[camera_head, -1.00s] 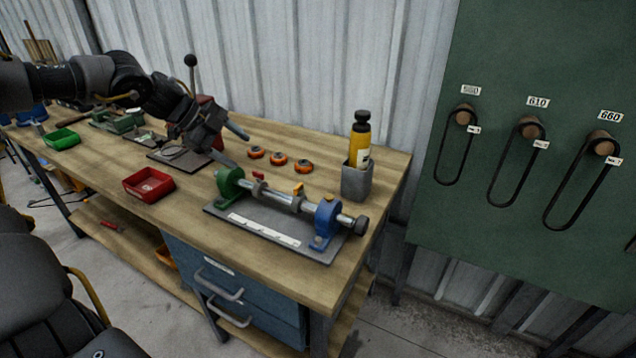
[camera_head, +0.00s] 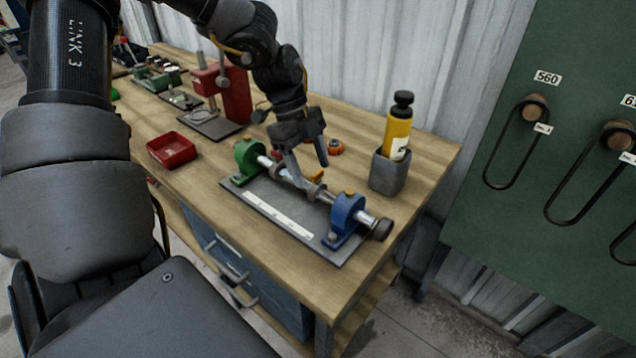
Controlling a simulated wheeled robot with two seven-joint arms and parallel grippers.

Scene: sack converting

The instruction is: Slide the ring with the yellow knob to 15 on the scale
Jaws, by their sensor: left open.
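A steel shaft (camera_head: 328,196) runs between a green block (camera_head: 249,155) and a blue block (camera_head: 344,214) on a grey base plate (camera_head: 252,200). A ring (camera_head: 314,191) sits on the shaft around its middle, with a yellow-orange knob (camera_head: 317,175) beside it. A white scale strip (camera_head: 279,215) lies along the plate's front; its numbers are too small to read. My left gripper (camera_head: 309,171) is open over the shaft, its fingers apart near the ring and knob. It partly hides the shaft and anything behind. Contact cannot be told. My right gripper is not in view.
A grey holder (camera_head: 389,174) with a yellow bottle (camera_head: 397,135) stands right of the fixture. A red tray (camera_head: 171,150) and a red press (camera_head: 229,91) stand to the left. An orange ring (camera_head: 336,147) lies behind. The bench (camera_head: 195,191) is clear between tray and plate.

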